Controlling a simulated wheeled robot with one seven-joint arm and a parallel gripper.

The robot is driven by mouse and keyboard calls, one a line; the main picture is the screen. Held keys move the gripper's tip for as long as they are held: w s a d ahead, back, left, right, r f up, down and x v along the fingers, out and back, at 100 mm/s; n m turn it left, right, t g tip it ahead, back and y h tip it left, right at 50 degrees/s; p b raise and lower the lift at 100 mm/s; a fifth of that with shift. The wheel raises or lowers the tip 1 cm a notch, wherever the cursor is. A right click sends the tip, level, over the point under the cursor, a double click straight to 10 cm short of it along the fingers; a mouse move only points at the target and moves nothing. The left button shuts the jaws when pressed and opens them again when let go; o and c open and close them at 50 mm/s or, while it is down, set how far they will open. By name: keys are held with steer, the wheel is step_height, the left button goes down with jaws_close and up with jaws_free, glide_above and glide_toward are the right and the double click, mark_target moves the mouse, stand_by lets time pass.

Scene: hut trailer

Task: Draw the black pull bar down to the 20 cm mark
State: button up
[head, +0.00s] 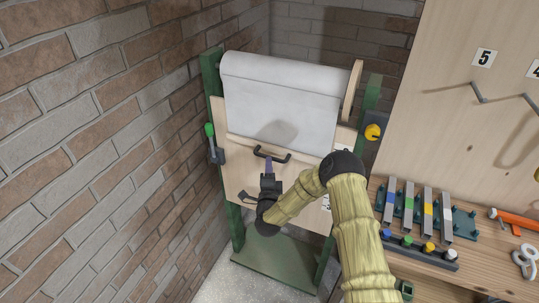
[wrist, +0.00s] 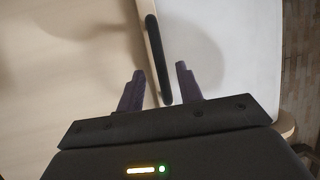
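The black pull bar (head: 272,154) is a handle on the pale wooden strip (head: 243,144) at the lower edge of a white sheet (head: 280,100), which hangs from a roller. My gripper (head: 268,163) is just below the bar in the head view. In the wrist view, the bar (wrist: 157,58) runs between the two purple fingers of my gripper (wrist: 160,70). The fingers are open, with a visible gap on each side of the bar. Any 20 cm mark is not readable; white label pieces (head: 327,203) beside my arm are partly hidden.
A green frame (head: 212,75) holds the roller, with a green-handled lever (head: 210,133) at left and a yellow knob (head: 373,131) at right. A brick wall (head: 90,120) stands close on the left. A wooden bench (head: 440,270) with tools is at right.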

mark_target(272, 141)
steer(key=shift+w+a+r+p, duration=0.1)
steer(key=shift+w+r+p, duration=0.1)
steer(key=shift+w, duration=0.6)
steer(key=shift+w+r+p, duration=0.1)
steer(key=shift+w+p, duration=0.15)
steer(key=shift+w, duration=0.5)
steer(key=shift+w+a+r+p, duration=0.1)
steer(key=shift+w+r+p, duration=0.1)
steer(key=shift+w, duration=0.6)
steer(key=shift+f, duration=0.1)
jaws_close()
